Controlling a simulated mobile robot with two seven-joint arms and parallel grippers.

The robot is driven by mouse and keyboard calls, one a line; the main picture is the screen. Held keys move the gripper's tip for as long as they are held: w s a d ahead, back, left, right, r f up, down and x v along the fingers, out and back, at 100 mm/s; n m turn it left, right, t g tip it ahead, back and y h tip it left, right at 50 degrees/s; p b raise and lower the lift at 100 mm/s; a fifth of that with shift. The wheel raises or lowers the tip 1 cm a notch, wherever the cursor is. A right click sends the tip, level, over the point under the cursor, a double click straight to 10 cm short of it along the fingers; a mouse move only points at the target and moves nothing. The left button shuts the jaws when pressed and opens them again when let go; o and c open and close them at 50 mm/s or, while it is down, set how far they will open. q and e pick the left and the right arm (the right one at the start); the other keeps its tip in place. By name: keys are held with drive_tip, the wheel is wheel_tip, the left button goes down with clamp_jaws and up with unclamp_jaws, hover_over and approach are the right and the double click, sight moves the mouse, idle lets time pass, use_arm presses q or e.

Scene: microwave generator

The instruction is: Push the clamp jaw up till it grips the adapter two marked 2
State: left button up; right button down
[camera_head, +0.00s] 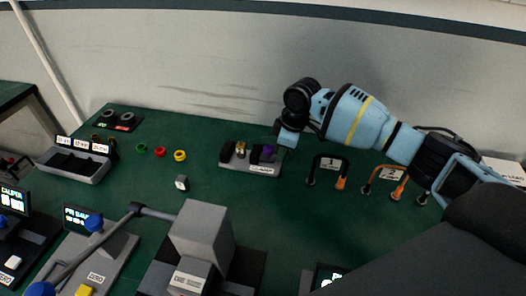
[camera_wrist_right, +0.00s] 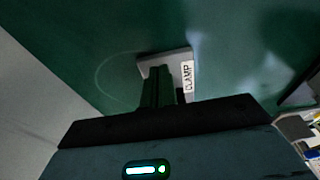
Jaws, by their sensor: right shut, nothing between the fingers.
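The clamp (camera_head: 234,166) is a small grey base with dark blocks, a label reading CLAMP and a purple part (camera_head: 270,150) on its right side. A small brass-coloured piece (camera_head: 240,150) stands between its blocks, possibly the adapter; no 2 is readable on it. I cannot tell whether the jaw touches it. My right gripper (camera_head: 286,138) is shut and empty, just right of the clamp in the head view. In the right wrist view the fingers (camera_wrist_right: 160,88) are in front of the clamp base (camera_wrist_right: 166,57) and hide most of it; contact is unclear. My left gripper is not in view.
Coloured rings (camera_head: 180,155) and a grey bin (camera_head: 73,167) lie left. A grey lever device (camera_head: 200,236) stands in front.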

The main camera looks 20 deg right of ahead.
sight(270, 148)
drive_tip(key=shift+w+a+r, duration=0.1)
drive_tip(key=shift+w+a, duration=0.6)
drive_tip(key=shift+a, duration=0.3)
drive_tip(key=shift+w+a, duration=0.7)
drive_tip(key=shift+a, duration=0.25)
idle(2.5)
use_arm(q)
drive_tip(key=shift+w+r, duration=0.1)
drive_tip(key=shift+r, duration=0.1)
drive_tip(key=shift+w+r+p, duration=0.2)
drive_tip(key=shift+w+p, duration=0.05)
drive_tip(key=shift+p, duration=0.05)
use_arm(e)
drive_tip(key=shift+s+d, duration=0.15)
drive_tip(key=shift+d, duration=0.1)
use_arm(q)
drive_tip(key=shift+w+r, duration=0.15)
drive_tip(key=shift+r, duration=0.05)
use_arm(e)
drive_tip(key=shift+s+d, duration=0.2)
drive_tip(key=shift+d, duration=0.1)
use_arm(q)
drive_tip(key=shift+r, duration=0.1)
